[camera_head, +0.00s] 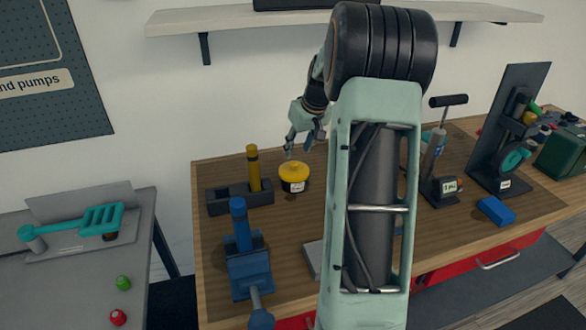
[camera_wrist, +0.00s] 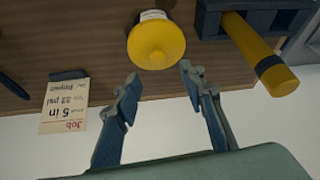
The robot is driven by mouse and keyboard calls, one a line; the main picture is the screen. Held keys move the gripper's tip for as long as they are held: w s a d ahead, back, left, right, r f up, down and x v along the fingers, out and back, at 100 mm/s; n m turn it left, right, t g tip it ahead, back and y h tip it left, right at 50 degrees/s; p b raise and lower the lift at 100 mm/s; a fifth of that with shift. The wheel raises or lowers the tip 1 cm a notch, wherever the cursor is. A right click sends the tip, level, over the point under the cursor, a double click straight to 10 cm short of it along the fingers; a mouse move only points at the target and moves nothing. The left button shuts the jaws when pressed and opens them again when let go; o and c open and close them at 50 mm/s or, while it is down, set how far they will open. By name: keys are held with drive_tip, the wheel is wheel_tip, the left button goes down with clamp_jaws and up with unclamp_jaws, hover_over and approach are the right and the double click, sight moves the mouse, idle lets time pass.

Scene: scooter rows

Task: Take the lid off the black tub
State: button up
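The black tub (camera_head: 285,186) stands on the wooden workbench with a white label on its front. Its yellow lid (camera_head: 294,170) is on top, and the lid also shows in the wrist view (camera_wrist: 155,47) with a small knob in its middle. My gripper (camera_head: 298,149) is above and just behind the tub, apart from the lid. In the wrist view my gripper (camera_wrist: 160,73) is open and empty, its two fingers spread below the lid in the picture. The tub's body is mostly hidden under the lid there.
A dark block holding a yellow cylinder (camera_head: 253,168) stands close left of the tub. A blue vise (camera_head: 248,265) is nearer the front. A job card (camera_wrist: 64,107) shows in the wrist view. A pump (camera_head: 437,160) and a blue block (camera_head: 496,211) are to the right.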

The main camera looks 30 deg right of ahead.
sight(294, 163)
drive_tip(key=shift+s+p+x, duration=0.1)
drive_tip(key=shift+p+x, duration=0.15)
drive_tip(key=shift+x, duration=1.4)
drive_tip(key=shift+s+p+x, duration=0.15)
drive_tip(key=shift+p+x, duration=0.1)
drive_tip(key=shift+x, duration=1.4)
drive_tip(key=shift+f, duration=0.1)
drive_tip(key=c, duration=1)
